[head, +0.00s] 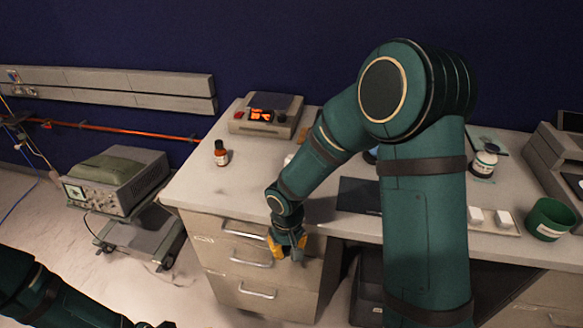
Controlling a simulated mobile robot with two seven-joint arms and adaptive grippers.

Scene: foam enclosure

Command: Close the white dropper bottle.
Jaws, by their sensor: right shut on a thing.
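My right arm crosses the middle of the head view, and its gripper (287,246) hangs low with yellow fingertips, in front of the drawer unit's face in the picture. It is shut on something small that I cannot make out. A small pale thing (288,160) shows partly behind my right arm on the counter; I cannot tell whether it is the white dropper bottle. A white jar or bottle with a dark top (484,161) stands at the back right.
A brown bottle (221,153) stands on the counter (200,188) near a device with a lit orange display (268,116). A green cup (549,219) and small white blocks (476,216) are at right. Drawers (252,262) lie below. An oscilloscope on a cart (115,180) stands left.

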